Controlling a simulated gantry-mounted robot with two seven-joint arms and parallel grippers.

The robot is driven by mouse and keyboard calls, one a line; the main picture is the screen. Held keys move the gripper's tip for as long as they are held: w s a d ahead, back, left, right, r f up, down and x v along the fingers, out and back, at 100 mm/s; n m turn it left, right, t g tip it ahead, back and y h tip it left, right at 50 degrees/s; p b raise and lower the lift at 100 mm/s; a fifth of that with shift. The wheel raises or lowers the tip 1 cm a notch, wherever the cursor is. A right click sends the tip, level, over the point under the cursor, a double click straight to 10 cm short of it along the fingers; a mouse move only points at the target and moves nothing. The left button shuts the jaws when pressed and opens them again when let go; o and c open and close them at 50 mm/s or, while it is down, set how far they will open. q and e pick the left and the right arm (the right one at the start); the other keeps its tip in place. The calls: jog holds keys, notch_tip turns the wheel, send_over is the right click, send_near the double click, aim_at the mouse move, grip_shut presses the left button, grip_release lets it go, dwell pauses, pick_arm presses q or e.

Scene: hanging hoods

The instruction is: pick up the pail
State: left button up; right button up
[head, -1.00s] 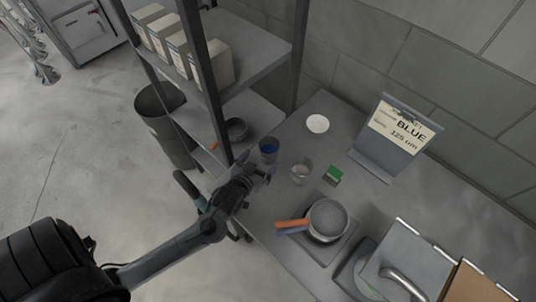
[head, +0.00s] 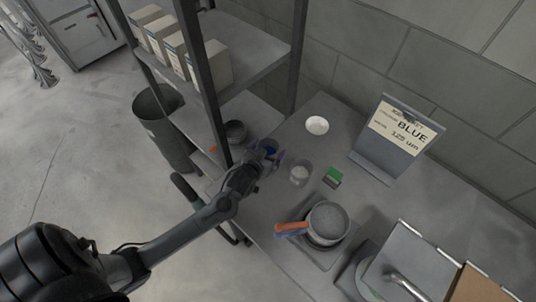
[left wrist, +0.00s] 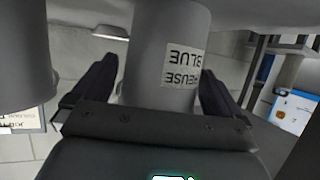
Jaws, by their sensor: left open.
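The pail (head: 270,147) is a small grey container with blue contents, standing on the bench near the shelf post. In the left wrist view the pail (left wrist: 160,50) carries a label reading BLUE REUSE. My left gripper (head: 263,158) is open, with its fingers on either side of the pail. The left wrist view shows the two dark fingers (left wrist: 155,88) with the pail's wall between them and gaps at both sides. The arm hides part of the pail in the head view. My right gripper is not in view.
A clear cup (head: 299,175) stands close right of the pail, with a green box (head: 333,177) beyond. A pan (head: 328,221) with an orange handle sits nearer. The shelf post (head: 207,90) is close on the left. A white dish (head: 317,125) lies behind.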

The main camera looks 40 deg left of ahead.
pick_arm(q)
jog(key=c, duration=1)
jog(key=shift+r, duration=0.2)
jog(key=shift+c, duration=0.2)
